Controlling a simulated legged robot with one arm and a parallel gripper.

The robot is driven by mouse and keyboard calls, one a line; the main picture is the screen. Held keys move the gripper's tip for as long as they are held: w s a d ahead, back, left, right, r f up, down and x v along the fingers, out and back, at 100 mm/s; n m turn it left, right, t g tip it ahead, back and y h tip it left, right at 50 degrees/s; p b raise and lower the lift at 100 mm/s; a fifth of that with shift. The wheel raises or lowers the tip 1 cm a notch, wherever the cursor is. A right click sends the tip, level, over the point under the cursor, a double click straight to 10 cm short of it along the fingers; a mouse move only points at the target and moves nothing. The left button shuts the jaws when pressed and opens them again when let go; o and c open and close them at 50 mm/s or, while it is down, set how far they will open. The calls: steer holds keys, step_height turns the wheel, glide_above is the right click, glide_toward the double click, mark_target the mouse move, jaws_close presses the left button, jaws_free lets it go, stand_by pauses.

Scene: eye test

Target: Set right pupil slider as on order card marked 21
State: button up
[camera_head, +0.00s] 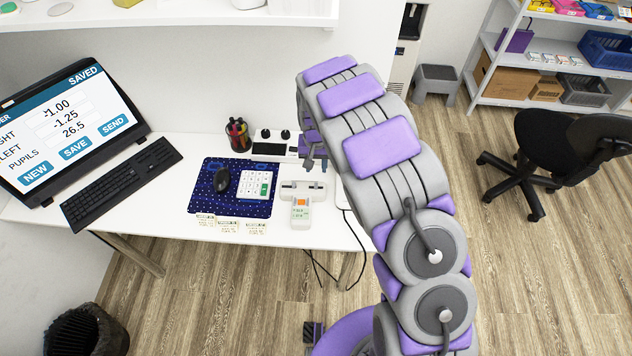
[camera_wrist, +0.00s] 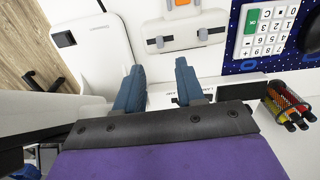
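A white meter with an orange button (camera_head: 301,202) lies near the table's front edge; its small display is too small to read. A pale bar with two grey sliders crosses its far end. The bar (camera_wrist: 185,45) shows in the wrist view with sliders (camera_wrist: 160,42) and (camera_wrist: 202,35); which is the right pupil one, I cannot tell. My gripper (camera_head: 316,163) hovers by the bar's far side. In the wrist view my gripper (camera_wrist: 159,66) has its blue fingers apart, nothing between them. Small order cards (camera_head: 228,224) lie left of the meter; their numbers are unreadable.
A monitor (camera_head: 70,125) shows "SAVED" and pupils 26.5. A blue mat (camera_head: 205,180) holds a mouse and calculator (camera_head: 257,185). A pen cup (camera_head: 238,135) and a box with two black knobs (camera_head: 270,148) stand behind. A white device (camera_wrist: 95,45) lies beside the meter.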

mark_target(316, 184)
step_height(316, 184, down, 9)
steer(key=shift+f+b, duration=0.15)
steer(key=shift+b, duration=0.55)
jaws_close()
stand_by(1.1)
